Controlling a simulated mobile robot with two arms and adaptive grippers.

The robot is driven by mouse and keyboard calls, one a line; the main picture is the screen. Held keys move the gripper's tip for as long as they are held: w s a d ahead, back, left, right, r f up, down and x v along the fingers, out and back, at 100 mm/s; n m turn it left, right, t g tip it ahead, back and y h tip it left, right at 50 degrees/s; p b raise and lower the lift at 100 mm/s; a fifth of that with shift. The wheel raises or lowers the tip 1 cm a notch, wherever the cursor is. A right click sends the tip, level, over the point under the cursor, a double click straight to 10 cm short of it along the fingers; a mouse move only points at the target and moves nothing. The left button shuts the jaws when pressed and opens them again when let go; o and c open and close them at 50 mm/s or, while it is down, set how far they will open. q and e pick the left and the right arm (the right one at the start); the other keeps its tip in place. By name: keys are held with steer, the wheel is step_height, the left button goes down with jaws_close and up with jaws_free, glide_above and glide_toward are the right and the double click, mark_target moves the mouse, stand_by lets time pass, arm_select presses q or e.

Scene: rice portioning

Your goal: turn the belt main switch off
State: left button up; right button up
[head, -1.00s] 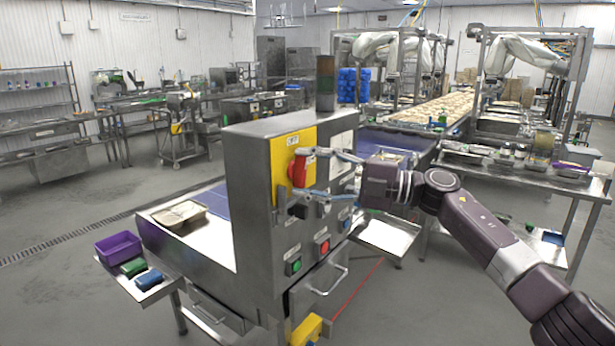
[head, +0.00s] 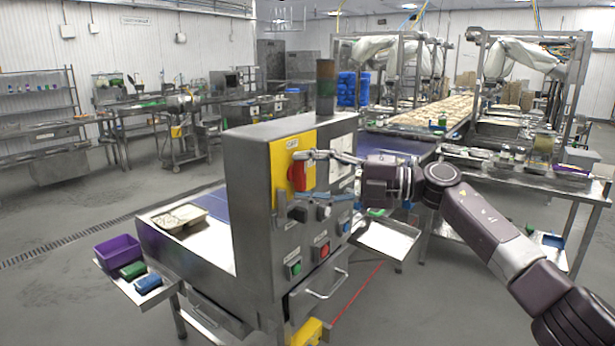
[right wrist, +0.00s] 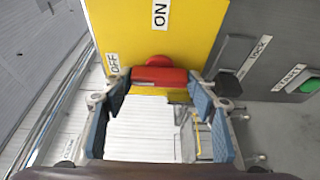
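The belt main switch is a red handle (head: 297,177) on a yellow plate (head: 280,173) of the steel control box (head: 250,190). In the right wrist view the red handle (right wrist: 158,76) lies crosswise, in line with the OFF label (right wrist: 113,62) at left; the ON label (right wrist: 160,14) is at top. My right gripper (head: 302,176) is at the switch, its blue-padded fingers apart. They also show in the right wrist view (right wrist: 160,88), one near each handle end; contact is unclear. My left gripper is out of view.
Below the switch are a black knob (head: 299,213), a green button (head: 294,268), a red button (head: 322,250) and a blue button (head: 345,226). A purple bin (head: 118,250) stands on a side tray at left. A food tray (head: 180,217) lies on the belt unit.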

steer(key=o, duration=0.3)
steer(key=shift+d, duration=0.1)
steer(key=v, duration=1.1)
steer(key=shift+s+d, duration=0.2)
steer(key=shift+d, duration=0.2)
